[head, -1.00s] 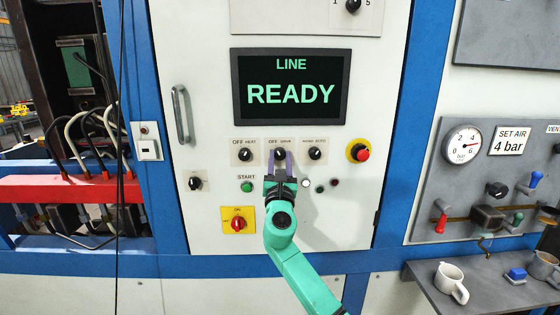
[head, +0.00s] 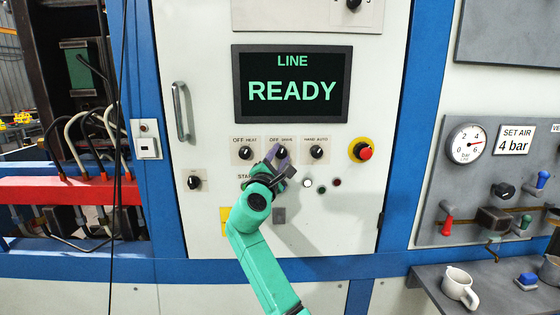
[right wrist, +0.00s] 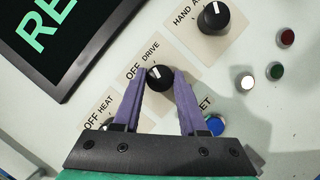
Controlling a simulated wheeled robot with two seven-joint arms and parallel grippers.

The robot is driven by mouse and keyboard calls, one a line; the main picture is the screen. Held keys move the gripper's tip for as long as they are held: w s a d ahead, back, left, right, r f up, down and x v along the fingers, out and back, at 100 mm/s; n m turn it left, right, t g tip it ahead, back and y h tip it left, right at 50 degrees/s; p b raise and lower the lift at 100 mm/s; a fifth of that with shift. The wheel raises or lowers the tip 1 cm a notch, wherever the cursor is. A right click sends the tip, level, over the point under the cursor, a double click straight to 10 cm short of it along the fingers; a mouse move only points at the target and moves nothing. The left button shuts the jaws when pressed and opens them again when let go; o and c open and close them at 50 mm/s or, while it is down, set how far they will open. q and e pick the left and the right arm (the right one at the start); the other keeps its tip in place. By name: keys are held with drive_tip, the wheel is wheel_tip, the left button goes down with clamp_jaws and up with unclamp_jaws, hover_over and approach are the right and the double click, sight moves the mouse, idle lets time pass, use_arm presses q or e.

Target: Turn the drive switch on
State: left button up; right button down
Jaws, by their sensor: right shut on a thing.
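The drive switch (right wrist: 159,78) is a black rotary knob with a white pointer line on a beige plate marked OFF and DRIVE. In the head view the drive switch (head: 281,153) is the middle of three knobs below the screen, partly covered by the gripper. My right gripper (head: 277,156) has its purple fingers around that knob. In the right wrist view the gripper (right wrist: 160,82) has one finger on each side of the knob, and its fingers and the camera are rolled relative to the panel. My left gripper is not in view.
The heat knob (head: 245,153) and the hand/auto knob (head: 317,152) sit close on either side. A red emergency button (head: 364,152) is further right. The screen (head: 292,86) above reads LINE READY. A door handle (head: 181,112) sticks out at the left.

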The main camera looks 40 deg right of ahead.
drive_tip(key=shift+m+g, duration=0.5)
drive_tip(key=shift+m, duration=0.7)
drive_tip(key=shift+c, duration=2.2)
unclamp_jaws()
drive_tip(key=shift+a, duration=0.1)
drive_tip(key=shift+s+a+f+b, duration=0.1)
drive_tip(key=shift+a+b, duration=0.15)
drive_tip(key=shift+b, duration=0.05)
drive_tip(key=b+v, duration=0.4)
drive_tip(key=v, duration=0.9)
drive_tip(key=shift+s+a, duration=0.3)
